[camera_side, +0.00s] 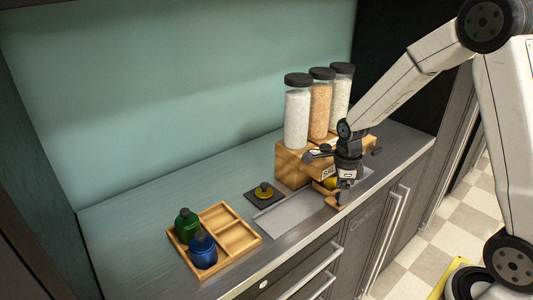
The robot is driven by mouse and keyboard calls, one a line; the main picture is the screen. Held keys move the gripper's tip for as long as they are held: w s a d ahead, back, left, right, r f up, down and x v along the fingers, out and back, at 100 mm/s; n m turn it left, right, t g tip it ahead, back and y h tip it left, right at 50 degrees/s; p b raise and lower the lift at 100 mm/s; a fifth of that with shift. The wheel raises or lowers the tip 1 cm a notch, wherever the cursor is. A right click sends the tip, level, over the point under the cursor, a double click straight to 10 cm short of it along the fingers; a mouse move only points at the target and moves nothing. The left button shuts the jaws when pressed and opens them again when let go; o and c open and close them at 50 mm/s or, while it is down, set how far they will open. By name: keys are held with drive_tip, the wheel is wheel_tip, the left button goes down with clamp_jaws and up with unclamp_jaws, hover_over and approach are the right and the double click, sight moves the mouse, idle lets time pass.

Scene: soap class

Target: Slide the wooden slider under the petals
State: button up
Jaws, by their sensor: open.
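A wooden stand (290,165) holds three clear jars with black lids in a row. The middle jar (320,110) has orange-pink contents that may be the petals; the grains are too small to tell. The left jar (297,119) and the right jar (341,88) hold whitish contents. My gripper (341,197) is open and points down at the front of the stand, close to the counter's front edge. A small wooden piece (322,188), possibly the slider, shows beside it with something yellow. My gripper and wrist hide much of this piece and the stand's front label.
A grey plate (285,217) lies on the counter in front of the stand. A divided wooden tray (236,240) holds a green jar (187,226) and a blue jar (203,251). The back-left counter is clear.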

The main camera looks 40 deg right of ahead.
drive_tip(key=shift+r, duration=3.3)
drive_tip(key=shift+r, duration=0.1)
drive_tip(key=shift+r, duration=0.2)
wheel_tip(320, 180, up, 5)
drive_tip(key=s+a+f+y, duration=0.1)
drive_tip(key=s+f+y, duration=0.4)
drive_tip(key=s+y, duration=0.3)
drive_tip(key=w+d+r+t+y, duration=0.2)
drive_tip(key=d+r+t+y, duration=0.4)
drive_tip(key=t, duration=0.7)
drive_tip(key=shift+h, duration=0.6)
drive_tip(key=f, duration=1.6)
drive_tip(key=shift+w+d, duration=0.25)
drive_tip(key=shift+d, duration=0.05)
